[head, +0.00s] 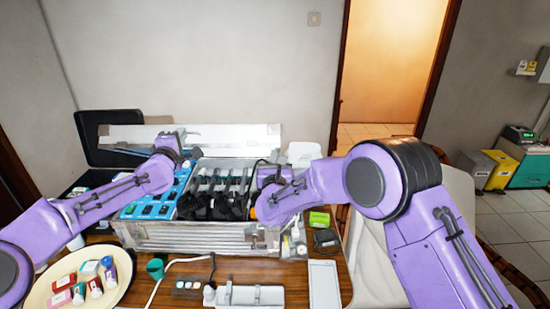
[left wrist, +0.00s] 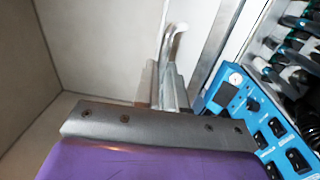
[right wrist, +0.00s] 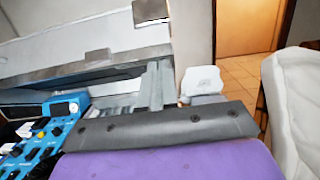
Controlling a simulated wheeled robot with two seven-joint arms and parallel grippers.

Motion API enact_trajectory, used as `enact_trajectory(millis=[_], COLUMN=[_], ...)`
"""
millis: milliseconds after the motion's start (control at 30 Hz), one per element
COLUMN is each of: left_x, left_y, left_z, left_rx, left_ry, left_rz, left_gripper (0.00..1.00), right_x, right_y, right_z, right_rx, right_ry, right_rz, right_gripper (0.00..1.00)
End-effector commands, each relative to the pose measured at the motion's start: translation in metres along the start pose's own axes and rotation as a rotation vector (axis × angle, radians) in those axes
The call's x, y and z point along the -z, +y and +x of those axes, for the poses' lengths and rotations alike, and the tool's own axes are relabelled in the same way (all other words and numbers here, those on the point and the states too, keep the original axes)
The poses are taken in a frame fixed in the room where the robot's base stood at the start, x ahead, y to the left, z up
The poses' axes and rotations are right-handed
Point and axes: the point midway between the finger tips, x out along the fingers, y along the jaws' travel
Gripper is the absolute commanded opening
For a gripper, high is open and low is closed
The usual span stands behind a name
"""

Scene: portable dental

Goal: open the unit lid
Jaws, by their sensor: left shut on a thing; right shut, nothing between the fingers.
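The dental unit (head: 195,237) is a silver metal case on the wooden table. Its blue control panel (head: 150,210) and several handpieces show inside. The unit lid (head: 235,135) is a silver panel raised behind the case; it also shows in the right wrist view (right wrist: 85,40). My left gripper (head: 182,147) is at the lid's left part. In the left wrist view its fingers (left wrist: 170,85) are shut at a pale curved bar (left wrist: 173,42), apparently the lid's handle; the contact is partly hidden. My right gripper (right wrist: 155,85) is shut and empty above the case's right part.
A black open case (head: 95,135) stands behind at the left. A round tray (head: 62,298) with small boxes and bottles is at the front left. A chair (head: 375,260) is at the right.

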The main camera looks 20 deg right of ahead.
Motion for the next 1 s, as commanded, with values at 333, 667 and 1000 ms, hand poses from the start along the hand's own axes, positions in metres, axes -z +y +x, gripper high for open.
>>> enact_trajectory(millis=[333, 667, 1000], left_x=[0.000, 0.000, -0.002], left_y=[0.002, -0.004, -0.004], left_z=[0.000, -0.001, 0.000], left_rx=[-0.003, 0.008, 0.008], left_ry=[0.001, -0.001, -0.004], left_rz=[-0.004, -0.003, -0.001], left_gripper=[0.00, 0.00, 0.35], right_x=[-0.004, -0.026, -0.023], right_y=[0.000, -0.001, -0.003], right_z=[0.003, 0.020, 0.019], right_rx=[0.001, 0.004, 0.006], right_ry=[-0.003, -0.014, -0.009], right_rz=[0.002, 0.005, 0.003], right_gripper=[0.00, 0.00, 0.00])
